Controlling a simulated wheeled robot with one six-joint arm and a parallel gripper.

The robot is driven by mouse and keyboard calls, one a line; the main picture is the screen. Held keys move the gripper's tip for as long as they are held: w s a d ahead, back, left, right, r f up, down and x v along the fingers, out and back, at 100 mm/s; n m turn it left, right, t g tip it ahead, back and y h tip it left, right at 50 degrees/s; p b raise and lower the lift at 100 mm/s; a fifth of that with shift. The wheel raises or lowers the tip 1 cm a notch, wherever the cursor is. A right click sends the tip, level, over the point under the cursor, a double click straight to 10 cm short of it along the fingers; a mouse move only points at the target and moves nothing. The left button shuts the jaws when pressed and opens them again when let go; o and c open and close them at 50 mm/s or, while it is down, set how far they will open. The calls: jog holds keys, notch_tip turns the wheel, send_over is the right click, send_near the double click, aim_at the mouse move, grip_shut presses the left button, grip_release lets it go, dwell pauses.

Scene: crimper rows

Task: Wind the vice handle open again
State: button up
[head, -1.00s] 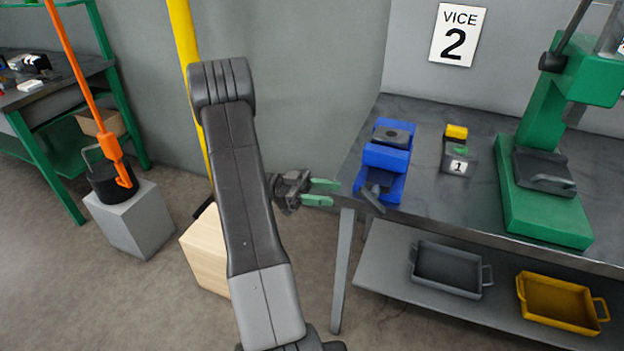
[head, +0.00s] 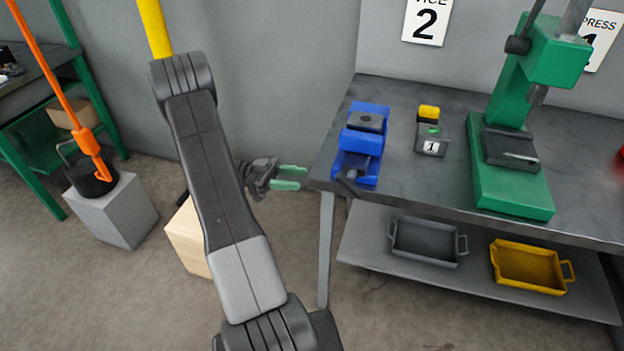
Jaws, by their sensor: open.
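The blue vice (head: 361,145) stands at the left end of the grey workbench (head: 420,183), below a sign reading VICE 2 (head: 427,18). Its dark handle (head: 347,186) sticks out at the front edge of the bench, small in view. My gripper (head: 291,178) is to the left of the vice and its handle, off the end of the bench. Its two green fingers point right and are apart, with nothing between them. It does not touch the handle.
A small block marked 1 with a yellow top (head: 430,135) stands right of the vice. A green press (head: 510,170) is further right. A grey tray (head: 428,243) and a yellow tray (head: 528,268) sit on the lower shelf. A grey block (head: 118,212) stands left.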

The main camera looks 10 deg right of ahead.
aim_at(361, 197)
jog(key=s+d+r+n+t+y, duration=0.1)
jog(key=d+r+n+t+y, duration=0.2)
jog(key=n, duration=0.9)
jog(key=s+r+n+t+y, duration=0.1)
jog(key=r+n+y, duration=0.25)
jog(key=n, duration=0.75)
jog(key=s+d+r+n+t+y, duration=0.1)
jog(key=d+r+n+t+y, duration=0.3)
jog(key=n, duration=0.8)
jog(key=s+d+f, duration=0.1)
jog(key=d+f, duration=0.1)
jog(key=f, duration=0.1)
jog(key=s+d+f+g, duration=0.1)
jog(key=s+d+f, duration=0.1)
jog(key=f, duration=0.1)
jog(key=s+d+f+g+h, duration=0.1)
jog(key=s+f, duration=0.1)
jog(key=f, duration=0.1)
jog(key=shift+d, duration=0.4)
